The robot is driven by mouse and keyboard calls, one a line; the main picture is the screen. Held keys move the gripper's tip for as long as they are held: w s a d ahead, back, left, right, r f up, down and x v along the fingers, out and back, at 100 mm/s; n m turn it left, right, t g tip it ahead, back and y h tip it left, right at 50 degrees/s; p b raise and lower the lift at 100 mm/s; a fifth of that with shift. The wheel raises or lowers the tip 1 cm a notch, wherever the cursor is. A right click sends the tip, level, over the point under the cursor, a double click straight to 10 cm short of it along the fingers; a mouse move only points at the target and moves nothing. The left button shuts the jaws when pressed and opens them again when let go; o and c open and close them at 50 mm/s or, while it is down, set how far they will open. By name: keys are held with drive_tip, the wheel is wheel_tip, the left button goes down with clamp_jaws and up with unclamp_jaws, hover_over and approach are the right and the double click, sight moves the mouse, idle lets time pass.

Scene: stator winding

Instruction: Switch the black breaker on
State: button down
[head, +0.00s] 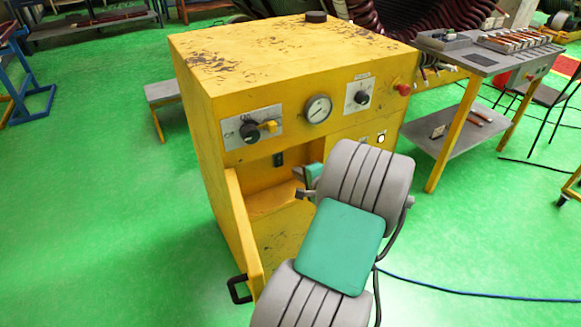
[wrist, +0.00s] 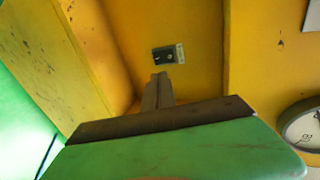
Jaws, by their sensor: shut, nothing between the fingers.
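The black breaker (head: 279,159) is a small dark switch on the back wall inside the open recess of the yellow cabinet (head: 250,100). It also shows in the wrist view (wrist: 167,54), just beyond my fingertips, with a pale strip at its right side. I cannot tell which way its lever sits. My gripper (head: 299,184) is in front of the recess, a little below and right of the breaker in the head view. In the wrist view my fingers (wrist: 159,80) are together and empty, pointing at the breaker. I see no clear contact.
The cabinet door (head: 238,235) stands open at the left with a black handle (head: 239,290). Above the recess are a black knob (head: 250,132), a gauge (head: 317,109) and a red button (head: 404,89). A grey workbench (head: 480,60) stands to the right.

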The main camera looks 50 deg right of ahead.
sight(280, 166)
drive_tip(key=v, duration=0.5)
drive_tip(key=shift+w+a+r, duration=0.1)
drive_tip(key=shift+a+r, duration=0.05)
drive_tip(key=shift+a, duration=0.1)
drive_tip(key=shift+a+f+g, duration=0.15)
drive_tip(key=shift+f+g, duration=0.15)
drive_tip(key=shift+f, duration=0.55)
drive_tip(key=x, duration=0.9)
drive_tip(key=r+b+x, duration=0.1)
drive_tip(key=x, duration=0.3)
drive_tip(key=shift+w+f, duration=0.1)
drive_tip(key=shift+w, duration=0.4)
